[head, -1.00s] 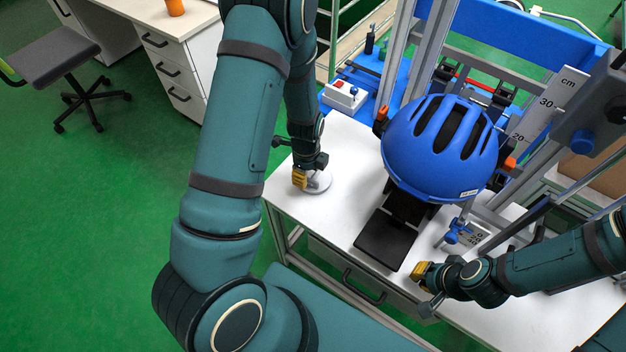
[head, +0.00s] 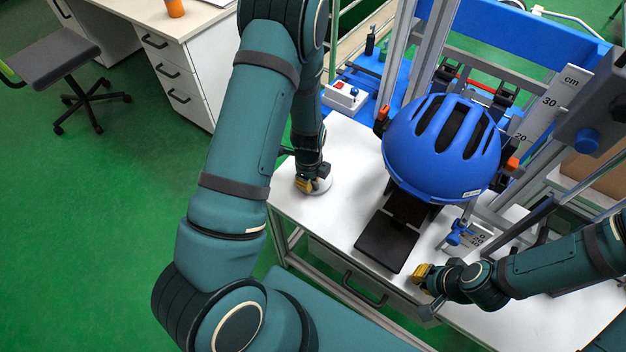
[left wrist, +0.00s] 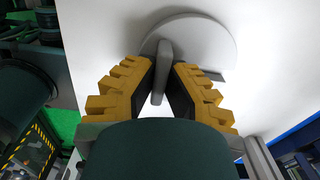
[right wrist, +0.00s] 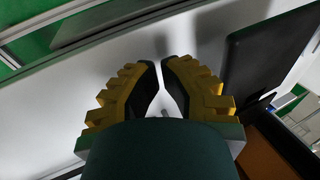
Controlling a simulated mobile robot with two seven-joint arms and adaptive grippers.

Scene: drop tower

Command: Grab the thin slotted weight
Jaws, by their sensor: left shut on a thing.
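The thin slotted weight (head: 322,187) is a pale grey disc lying on the white table at its left end. In the left wrist view the weight (left wrist: 210,42) shows as a broad flat disc with an upright grey tab. My left gripper (head: 309,187) points down at the disc. Its yellow-backed fingers (left wrist: 165,68) stand on both sides of the tab and are shut on it. The wrist hides part of the disc in the head view. My right gripper (head: 421,274) is near the table's front edge; its fingertips (right wrist: 162,64) are narrowly apart with nothing between them.
A blue helmet (head: 440,150) sits in the drop tower, right of the left gripper. A black plate (head: 387,240) lies in front of it. A switch box (head: 345,96) stands behind the weight. White table is clear between the weight and the black plate.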

